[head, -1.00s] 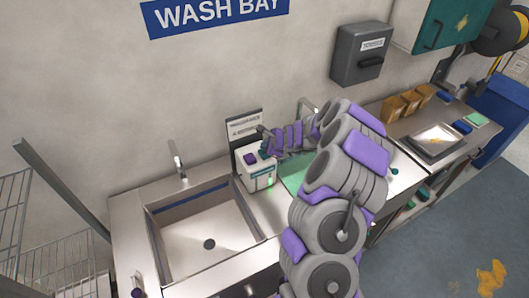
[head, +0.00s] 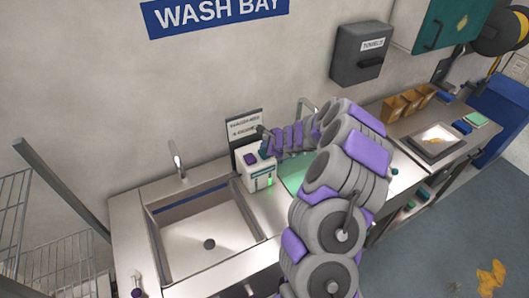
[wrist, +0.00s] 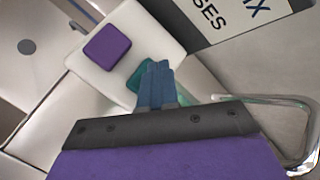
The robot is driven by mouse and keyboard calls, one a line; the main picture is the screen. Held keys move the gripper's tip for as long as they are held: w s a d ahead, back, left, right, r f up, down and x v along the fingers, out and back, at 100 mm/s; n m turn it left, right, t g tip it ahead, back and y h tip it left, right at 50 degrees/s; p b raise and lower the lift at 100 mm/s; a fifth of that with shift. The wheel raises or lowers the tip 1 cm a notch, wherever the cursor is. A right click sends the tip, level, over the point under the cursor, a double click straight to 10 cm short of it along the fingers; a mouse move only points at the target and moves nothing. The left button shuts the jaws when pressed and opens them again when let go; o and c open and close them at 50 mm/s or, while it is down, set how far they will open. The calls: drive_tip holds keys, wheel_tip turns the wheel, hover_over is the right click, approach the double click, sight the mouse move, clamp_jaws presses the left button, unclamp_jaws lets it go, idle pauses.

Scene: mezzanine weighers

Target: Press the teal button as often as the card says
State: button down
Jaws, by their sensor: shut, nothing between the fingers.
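A white box (head: 259,178) stands on the counter right of the sink, with a purple button (wrist: 107,47) and a teal button (wrist: 134,80) on top. The purple button also shows in the head view (head: 250,158). My gripper (wrist: 156,72) is shut and empty, its blue fingertips over the teal button and hiding part of it. I cannot tell whether they touch it. The card (head: 244,128) stands behind the box; its text is too small in the head view. In the wrist view the card (wrist: 232,22) is cut off, showing only "IX" and "SES".
A sink (head: 205,232) with a tap (head: 177,160) lies left of the box. A green mat (head: 292,176) lies to its right, partly behind my arm. A grey towel dispenser (head: 360,55) hangs on the wall. Brown bins (head: 398,106) stand farther right.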

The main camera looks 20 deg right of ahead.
drive_tip(key=shift+f+b, duration=0.3)
drive_tip(key=shift+f, duration=0.05)
drive_tip(key=shift+s+f+b, duration=0.1)
drive_tip(key=shift+f+b, duration=0.35)
drive_tip(key=shift+f, duration=0.1)
idle(1.0)
drive_tip(key=shift+r, duration=0.1)
drive_tip(key=shift+r+p, duration=0.9)
drive_tip(key=shift+p, duration=0.05)
wheel_tip(320, 180, up, 5)
drive_tip(key=p, duration=0.4)
idle(0.8)
